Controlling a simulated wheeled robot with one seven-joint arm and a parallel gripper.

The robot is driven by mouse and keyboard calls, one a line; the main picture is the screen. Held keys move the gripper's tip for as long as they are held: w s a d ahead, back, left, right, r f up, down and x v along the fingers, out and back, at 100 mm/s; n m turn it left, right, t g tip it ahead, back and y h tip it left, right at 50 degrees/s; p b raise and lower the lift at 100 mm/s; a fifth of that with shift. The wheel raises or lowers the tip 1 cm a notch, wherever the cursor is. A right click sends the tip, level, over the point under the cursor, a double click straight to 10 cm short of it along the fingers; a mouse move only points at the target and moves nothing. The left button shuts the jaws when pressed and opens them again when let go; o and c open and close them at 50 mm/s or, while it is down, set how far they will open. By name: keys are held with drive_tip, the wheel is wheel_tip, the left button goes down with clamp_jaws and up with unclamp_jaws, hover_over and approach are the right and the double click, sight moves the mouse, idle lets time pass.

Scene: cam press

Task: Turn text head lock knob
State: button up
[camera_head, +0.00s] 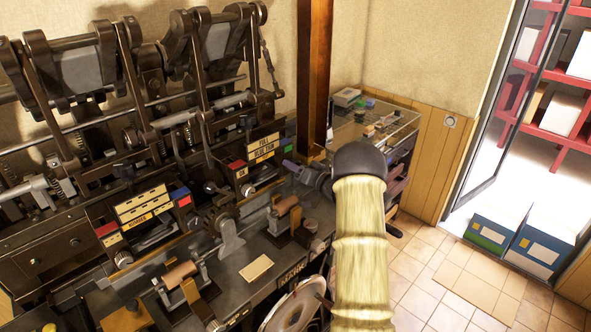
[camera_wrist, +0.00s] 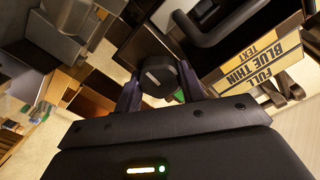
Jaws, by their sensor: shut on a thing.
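A black round knob (camera_wrist: 160,76) with a pale mark on its face sits between the two fingers of my gripper (camera_wrist: 158,88) in the wrist view. The gripper is shut on the knob, with a finger on either side. In the head view my gripper (camera_head: 293,168) reaches left to the right end of the press, next to the yellow label panel (camera_head: 263,148). The knob is hidden there by the gripper or too small to tell.
The dark press (camera_head: 130,110) with rollers and levers fills the left. A brown post (camera_head: 314,75) stands behind my gripper. A glass-topped cabinet (camera_head: 385,130) is behind my arm. Blue and green boxes (camera_head: 540,248) stand by the door.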

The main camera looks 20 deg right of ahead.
drive_tip(key=n+b, duration=0.2)
drive_tip(key=b, duration=0.1)
drive_tip(key=shift+f, duration=0.35)
drive_tip(key=n+b, duration=0.4)
drive_tip(key=b, duration=0.2)
drive_tip(key=n+b, duration=0.4)
drive_tip(key=shift+b, duration=0.4)
drive_tip(key=n+b, duration=0.3)
drive_tip(key=b, duration=0.1)
drive_tip(key=shift+s+a+n, duration=0.1)
drive_tip(key=shift+n, duration=0.3)
drive_tip(key=n+b, duration=0.6)
drive_tip(key=b, duration=0.1)
drive_tip(key=shift+r+n+b, duration=0.1)
drive_tip(key=shift+n+b, duration=1.3)
drive_tip(key=shift+n, duration=0.1)
drive_tip(key=o, duration=1)
drive_tip(key=shift+r, duration=0.1)
drive_tip(key=shift+c, duration=0.2)
